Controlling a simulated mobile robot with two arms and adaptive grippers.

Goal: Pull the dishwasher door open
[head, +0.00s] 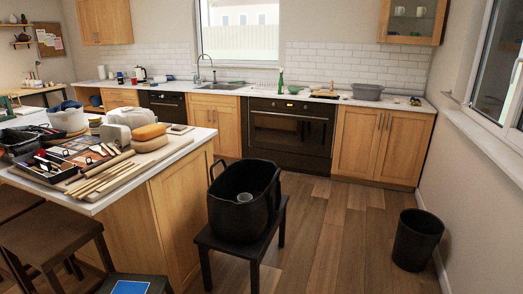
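The dishwasher (166,103) is most likely the black-fronted unit in the back row of cabinets, left of the sink cabinet. Its front looks flush with the cabinets, so its door appears shut. The island and the things on it hide its lower part. Neither of my grippers shows in the head view.
An island (178,205) with pottery tools stands at the left, between me and the dishwasher. A black stool (254,242) carrying a black basket (240,203) stands in the middle. A black oven (290,132) is at the back. A black bin (416,240) stands right; floor between is clear.

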